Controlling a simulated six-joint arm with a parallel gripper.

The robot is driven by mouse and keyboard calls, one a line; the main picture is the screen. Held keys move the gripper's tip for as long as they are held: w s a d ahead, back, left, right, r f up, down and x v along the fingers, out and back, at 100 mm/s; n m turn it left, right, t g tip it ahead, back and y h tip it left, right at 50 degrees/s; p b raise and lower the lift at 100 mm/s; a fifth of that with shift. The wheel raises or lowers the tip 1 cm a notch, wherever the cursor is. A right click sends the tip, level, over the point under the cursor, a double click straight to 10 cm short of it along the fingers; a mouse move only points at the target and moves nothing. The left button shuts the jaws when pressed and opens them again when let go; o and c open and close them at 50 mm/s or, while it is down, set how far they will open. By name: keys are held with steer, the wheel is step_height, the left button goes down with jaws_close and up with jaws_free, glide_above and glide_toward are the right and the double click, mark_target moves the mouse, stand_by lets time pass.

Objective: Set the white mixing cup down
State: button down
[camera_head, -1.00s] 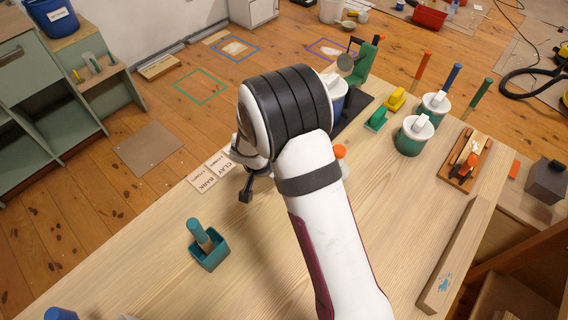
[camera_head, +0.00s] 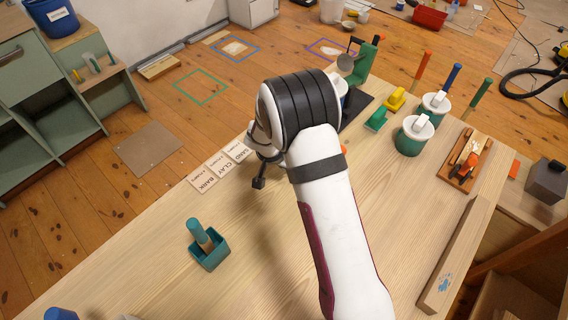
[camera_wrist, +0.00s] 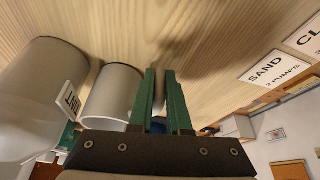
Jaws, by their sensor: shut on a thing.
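My gripper (camera_wrist: 160,78) shows in the wrist view as two green fingers close together. A narrow grey piece shows between them; it looks like part of the white mixing cup. The white mixing cup (camera_wrist: 112,92) is a pale, smooth cylinder right beside the left finger. In the head view my arm hides the cup and the fingertips.
A larger pale cylinder with a label (camera_wrist: 72,98) stands left of the cup. Cards (camera_head: 222,168) lie along the table's left edge, including a SAND card (camera_wrist: 273,69). A teal holder (camera_head: 210,254) stands in front, lidded green jars (camera_head: 412,137) to the right.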

steer(key=c, duration=0.9)
jaws_free()
steer(key=shift+f, duration=0.1)
steer(key=shift+o, duration=0.2)
steer(key=v, duration=1.2)
steer(key=s+d+r+g, duration=0.1)
steer(key=s+d+r, duration=0.5)
steer(key=s, duration=0.1)
steer(key=s+r+g+y, duration=0.1)
steer(key=s+r+y, duration=0.1)
steer(key=s, duration=0.9)
steer(key=s+r+n+g+y, duration=0.1)
steer(key=s+r+g+y, duration=0.1)
steer(key=s, duration=1)
